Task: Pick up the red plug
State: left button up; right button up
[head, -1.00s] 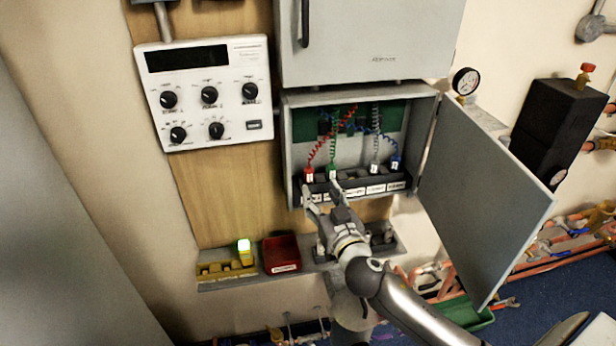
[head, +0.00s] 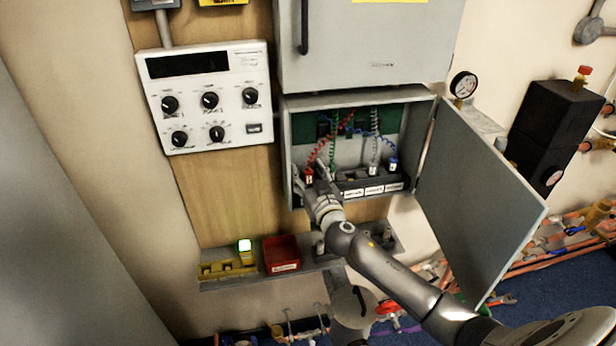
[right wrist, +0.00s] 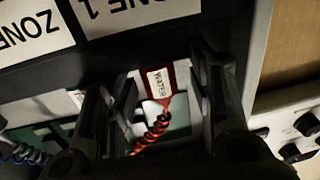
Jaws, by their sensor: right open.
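The red plug (head: 309,175) stands at the left end of the dark socket rack inside the open grey cabinet. In the right wrist view the red plug (right wrist: 157,82) carries a white label reading "WATER" and a coiled red cord. My right gripper (head: 309,172) is open at the cabinet's left side. In the right wrist view its two dark fingers (right wrist: 160,95) stand on either side of the plug, with visible gaps. The green plug is mostly hidden behind my gripper in the head view. My left gripper is not in view.
A white plug (head: 373,168) and a blue plug (head: 392,165) stand farther right in the rack. The cabinet door (head: 475,200) hangs open on the right. A red bin (head: 282,254) and a yellow holder (head: 222,269) sit on the shelf below.

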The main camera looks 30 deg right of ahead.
jog(key=c, duration=1)
jog(key=shift+w+r, duration=0.1)
jog(key=shift+r, duration=0.7)
jog(key=s+r, duration=0.3)
jog(key=s, duration=0.1)
jog(key=s+r+b, duration=0.1)
jog(key=s+r, duration=0.3)
jog(key=s, duration=0.1)
jog(key=s+r, duration=0.4)
jog(key=s, duration=0.1)
jog(key=shift+a+r+b, duration=0.1)
jog(key=shift+r+b, duration=0.15)
jog(key=shift+b, duration=0.15)
